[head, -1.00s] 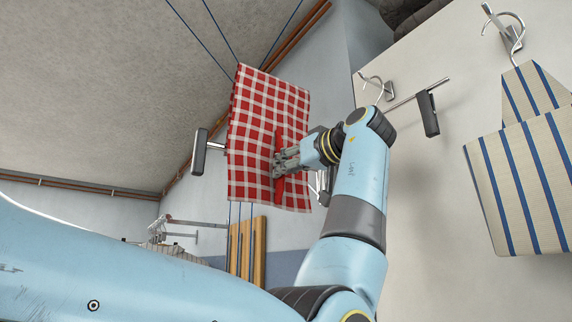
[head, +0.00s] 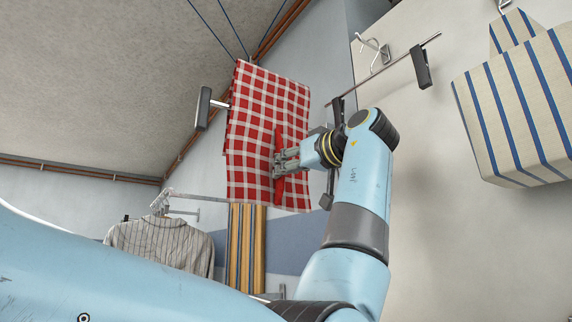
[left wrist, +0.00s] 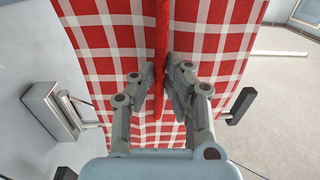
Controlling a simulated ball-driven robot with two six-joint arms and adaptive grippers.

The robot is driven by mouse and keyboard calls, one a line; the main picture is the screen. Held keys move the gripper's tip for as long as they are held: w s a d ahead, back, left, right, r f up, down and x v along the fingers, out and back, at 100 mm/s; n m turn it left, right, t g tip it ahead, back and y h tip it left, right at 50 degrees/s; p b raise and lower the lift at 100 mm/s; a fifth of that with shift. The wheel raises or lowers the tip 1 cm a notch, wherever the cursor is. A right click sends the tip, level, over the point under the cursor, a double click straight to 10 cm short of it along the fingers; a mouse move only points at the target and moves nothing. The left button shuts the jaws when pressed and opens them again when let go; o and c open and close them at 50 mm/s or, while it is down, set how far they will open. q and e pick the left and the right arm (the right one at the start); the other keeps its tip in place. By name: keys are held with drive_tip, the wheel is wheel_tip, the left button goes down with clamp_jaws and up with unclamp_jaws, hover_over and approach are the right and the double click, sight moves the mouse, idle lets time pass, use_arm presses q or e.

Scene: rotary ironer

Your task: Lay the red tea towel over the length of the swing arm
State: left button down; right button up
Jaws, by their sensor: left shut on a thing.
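The red-and-white checked tea towel (head: 255,125) hangs spread out in the middle of the head view and fills much of the left wrist view (left wrist: 110,45). My left gripper (head: 277,165) is shut on a raised red fold near the towel's middle. In the left wrist view its fingertips (left wrist: 172,78) pinch this fold from both sides. A metal rod (head: 385,69) with a dark end piece (head: 421,67) runs along the pale wall, beside the towel and apart from it. A dark paddle (head: 203,108) on a short rod shows left of the towel. I cannot tell which is the swing arm. My right gripper is out of view.
A blue-striped beige cloth (head: 520,105) hangs at the right. A metal hook (head: 373,50) is on the pale wall. A striped shirt (head: 160,245) hangs at lower left, near wooden slats (head: 246,250). Blue lines run above the towel.

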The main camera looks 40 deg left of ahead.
sight(277, 100)
use_arm(q)
wheel_tip(277, 100, down, 6)
drive_tip(key=b, duration=0.4)
drive_tip(key=shift+f, duration=0.15)
wheel_tip(277, 100, down, 6)
drive_tip(key=b, duration=0.4)
drive_tip(key=shift+f, duration=0.1)
idle(0.5)
drive_tip(key=c, duration=1.3)
unclamp_jaws()
wheel_tip(277, 100, up, 30)
drive_tip(key=p, duration=2.1)
drive_tip(key=shift+r+p, duration=0.25)
drive_tip(key=shift+p, duration=0.1)
